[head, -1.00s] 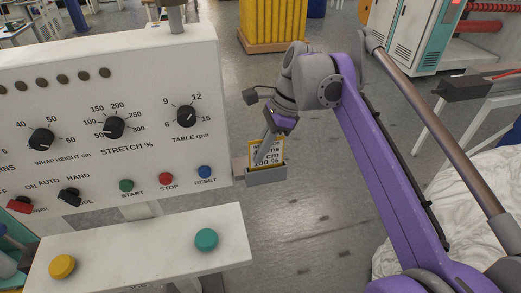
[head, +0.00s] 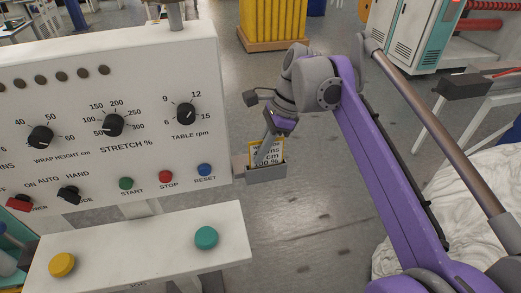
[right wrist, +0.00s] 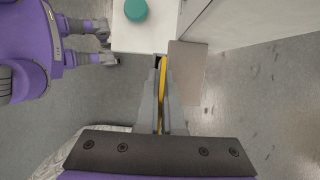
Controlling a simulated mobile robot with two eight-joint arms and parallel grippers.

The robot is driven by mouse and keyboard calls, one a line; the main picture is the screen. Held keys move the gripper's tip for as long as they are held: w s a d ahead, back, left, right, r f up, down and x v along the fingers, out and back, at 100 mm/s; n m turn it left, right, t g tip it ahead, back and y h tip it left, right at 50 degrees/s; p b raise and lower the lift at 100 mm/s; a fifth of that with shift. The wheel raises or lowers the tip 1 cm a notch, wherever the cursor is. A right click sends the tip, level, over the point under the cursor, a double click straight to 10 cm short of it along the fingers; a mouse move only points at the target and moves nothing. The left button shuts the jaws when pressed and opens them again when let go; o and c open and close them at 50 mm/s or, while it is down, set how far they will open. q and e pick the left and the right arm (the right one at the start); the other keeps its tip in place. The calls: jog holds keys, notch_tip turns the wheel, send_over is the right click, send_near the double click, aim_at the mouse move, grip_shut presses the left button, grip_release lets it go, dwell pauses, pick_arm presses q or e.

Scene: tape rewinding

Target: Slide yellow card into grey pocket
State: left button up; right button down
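The yellow-bordered card (head: 265,152) with black text stands upright at the grey pocket (head: 267,175) on the right side of the control panel. Its lower edge is hidden behind the pocket's front wall, so I cannot tell how deep it sits. My right gripper (head: 265,150) reaches down to the card from above. In the right wrist view the card shows as a thin yellow strip (right wrist: 163,85) edge-on between the closed fingers (right wrist: 161,100). The pocket also shows there as a grey-brown plate (right wrist: 187,75). My left gripper does not show clearly in either view.
The white control panel (head: 100,75) with knobs and buttons stands left of the pocket. Its shelf (head: 135,250) below carries a yellow button (head: 62,264) and a teal button (head: 206,238). A white wrapped load (head: 440,210) is at the right. Floor around the pocket is clear.

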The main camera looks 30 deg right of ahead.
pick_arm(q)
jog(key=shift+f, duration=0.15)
pick_arm(e)
jog(key=shift+f, duration=0.2)
jog(key=c, duration=0.6)
grip_release()
jog(key=shift+r, duration=0.1)
jog(key=shift+r+p, duration=2.7)
jog(key=shift+r, duration=1.3)
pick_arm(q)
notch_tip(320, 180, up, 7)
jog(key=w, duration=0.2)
pick_arm(e)
jog(key=shift+f, duration=0.1)
jog(key=shift+s+d+r, duration=0.1)
jog(key=shift+d+r, duration=0.1)
jog(key=shift+r, duration=0.3)
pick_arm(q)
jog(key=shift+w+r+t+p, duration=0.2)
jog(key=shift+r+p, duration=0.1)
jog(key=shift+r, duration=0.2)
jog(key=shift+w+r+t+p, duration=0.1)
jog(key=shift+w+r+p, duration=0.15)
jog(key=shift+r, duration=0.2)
pick_arm(e)
jog(key=v, duration=0.9)
jog(key=shift+d+r, duration=0.1)
jog(key=shift+r, duration=0.3)
